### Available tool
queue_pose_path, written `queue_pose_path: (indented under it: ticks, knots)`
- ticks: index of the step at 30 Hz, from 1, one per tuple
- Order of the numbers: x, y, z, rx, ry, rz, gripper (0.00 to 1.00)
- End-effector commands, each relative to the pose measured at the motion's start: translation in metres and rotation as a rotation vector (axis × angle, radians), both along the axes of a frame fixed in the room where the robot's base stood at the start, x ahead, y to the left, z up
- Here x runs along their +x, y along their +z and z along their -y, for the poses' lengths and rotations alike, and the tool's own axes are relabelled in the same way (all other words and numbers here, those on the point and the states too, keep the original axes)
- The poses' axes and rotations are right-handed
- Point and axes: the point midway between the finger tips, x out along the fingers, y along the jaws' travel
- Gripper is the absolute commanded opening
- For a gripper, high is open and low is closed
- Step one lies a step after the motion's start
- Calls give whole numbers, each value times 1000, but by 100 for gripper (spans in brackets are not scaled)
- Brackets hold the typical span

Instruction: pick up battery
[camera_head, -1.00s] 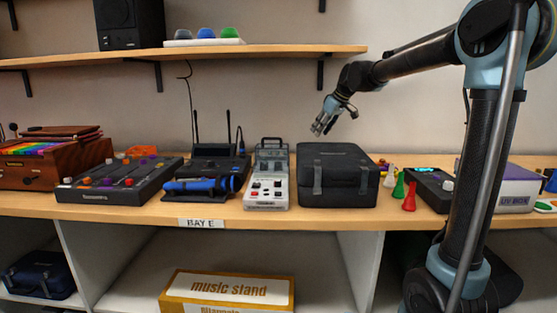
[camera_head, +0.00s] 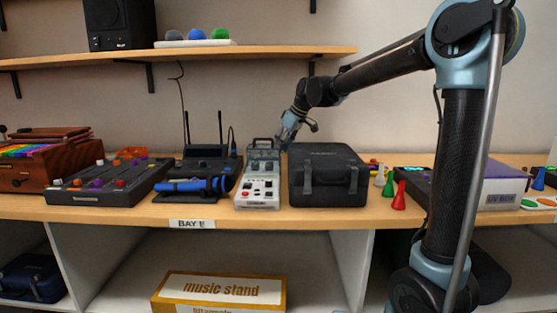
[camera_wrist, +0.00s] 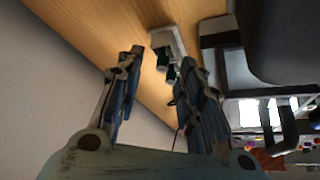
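Small dark green cylinders, which look like batteries (camera_wrist: 171,75), stand at a pale holder (camera_wrist: 165,40) on the wooden surface in the wrist view. My gripper (camera_wrist: 163,60) has its two fingers spread, one on each side of the line toward the cylinders. No object shows clasped between them. The cylinders lie close to the right finger; I cannot tell whether it touches them. In the head view my gripper (camera_head: 285,138) is low behind the grey device and the black case, and no battery can be made out there.
A black case (camera_head: 327,178) and a grey device with a handle (camera_head: 259,185) stand in front of my gripper. A dark radio-like unit with antennas (camera_head: 207,165) is left of them. Red, green and white pawns (camera_head: 399,196) stand right. A shelf (camera_head: 250,54) hangs above.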

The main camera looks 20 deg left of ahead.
Motion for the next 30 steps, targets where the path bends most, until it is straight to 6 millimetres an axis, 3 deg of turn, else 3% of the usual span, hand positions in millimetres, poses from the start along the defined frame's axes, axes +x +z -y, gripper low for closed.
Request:
queue_pose_path:
  ticks: [6, 13, 16, 19, 30]
  knots:
    - [3, -15, -8, 0, 0, 0, 35]
    - [3, -16, -8, 0, -1, 0, 35]
    - [3, -16, -8, 0, -1, 0, 14]
    - [3, -16, -8, 0, -1, 0, 0]
    - [4, -17, -8, 0, -2, 1, 0]
